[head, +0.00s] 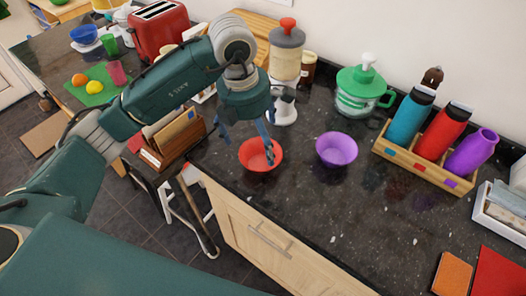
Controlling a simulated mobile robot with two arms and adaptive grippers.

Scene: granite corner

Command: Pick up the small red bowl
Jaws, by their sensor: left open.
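The small red bowl (256,164) stands upright on the dark granite counter, near its front edge. My left gripper (247,145) is above the bowl and points down at it. I see nothing between the fingers. I cannot tell whether a finger touches the bowl. My right gripper is not in view.
A purple bowl (337,149) stands right of the red one. Behind are a grey canister (286,55) and a green-lidded jar (360,92). A wooden rack (424,166) holds bottles at the right. The counter in front of the purple bowl is clear.

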